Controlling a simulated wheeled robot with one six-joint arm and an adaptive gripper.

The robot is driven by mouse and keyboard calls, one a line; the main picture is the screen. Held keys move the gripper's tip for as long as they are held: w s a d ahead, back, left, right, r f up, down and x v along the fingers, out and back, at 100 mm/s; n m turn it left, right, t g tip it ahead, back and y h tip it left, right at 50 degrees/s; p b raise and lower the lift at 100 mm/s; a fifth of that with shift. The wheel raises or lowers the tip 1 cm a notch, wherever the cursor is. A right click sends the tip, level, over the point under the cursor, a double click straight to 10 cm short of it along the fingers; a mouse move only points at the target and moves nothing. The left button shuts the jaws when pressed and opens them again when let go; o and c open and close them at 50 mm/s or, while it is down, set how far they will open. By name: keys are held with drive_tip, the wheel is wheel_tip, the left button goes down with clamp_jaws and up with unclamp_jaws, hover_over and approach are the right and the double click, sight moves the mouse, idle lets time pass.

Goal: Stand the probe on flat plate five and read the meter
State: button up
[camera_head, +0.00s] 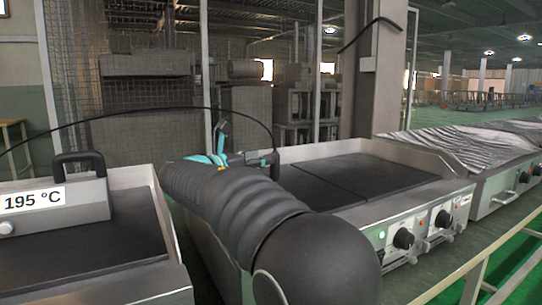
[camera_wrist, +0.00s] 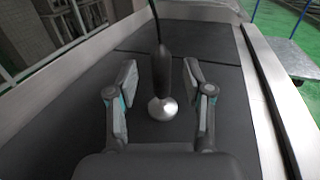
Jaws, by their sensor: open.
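The probe (camera_wrist: 162,75) has a black handle, a cable at its top and a round silver foot. In the wrist view it appears to stand upright, foot down, on a dark flat plate (camera_wrist: 75,110). My gripper (camera_wrist: 162,88) is open, with one finger on each side of the handle and a visible gap to each. In the head view my gripper (camera_head: 232,158) is beyond my arm, over the middle cooker; the arm hides much of it. A grey meter box (camera_head: 60,205) with a black handle shows 195 °C. No plate number is legible.
The meter box stands on the left cooker's dark plate (camera_head: 100,248). The middle cooker has a seam between its plates (camera_head: 385,172), a raised metal rim and front knobs (camera_head: 404,239). A black cable (camera_head: 150,112) arcs across the head view. A cart (camera_wrist: 285,50) stands beyond the rim.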

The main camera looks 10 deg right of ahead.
drive_tip(key=v, duration=0.6)
drive_tip(key=shift+d, duration=0.1)
